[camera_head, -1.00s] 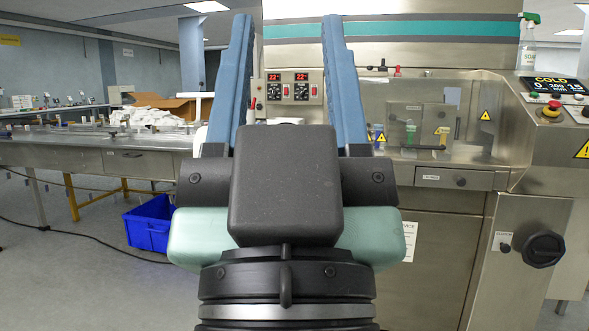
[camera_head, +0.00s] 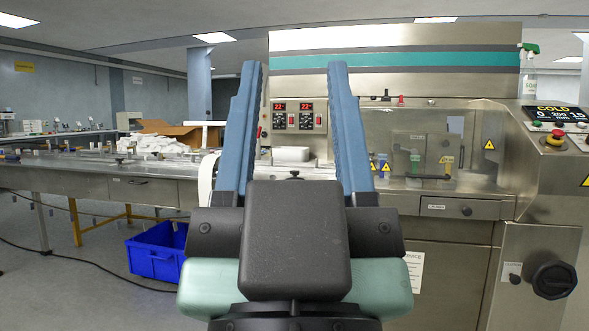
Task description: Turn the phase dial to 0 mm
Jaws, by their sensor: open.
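My gripper (camera_head: 296,66) is open and empty, its two blue fingers pointing up and away in front of the wrapper. A large black round knob (camera_head: 553,280) is on the machine's lower right front, beside a small knob with a white label (camera_head: 513,273). I cannot tell whether this is the phase dial, and no mm scale is readable. My gripper is well to the left of the knob and apart from it. Behind the clear guard is a grey panel with a small label (camera_head: 410,150), too small to read.
Two red-lit temperature controllers (camera_head: 293,117) show between my fingers. A control panel (camera_head: 556,114) with a red emergency button (camera_head: 555,138) and a spray bottle (camera_head: 528,72) are at right. A blue crate (camera_head: 157,250) is on the floor at left, below the infeed conveyor (camera_head: 90,165).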

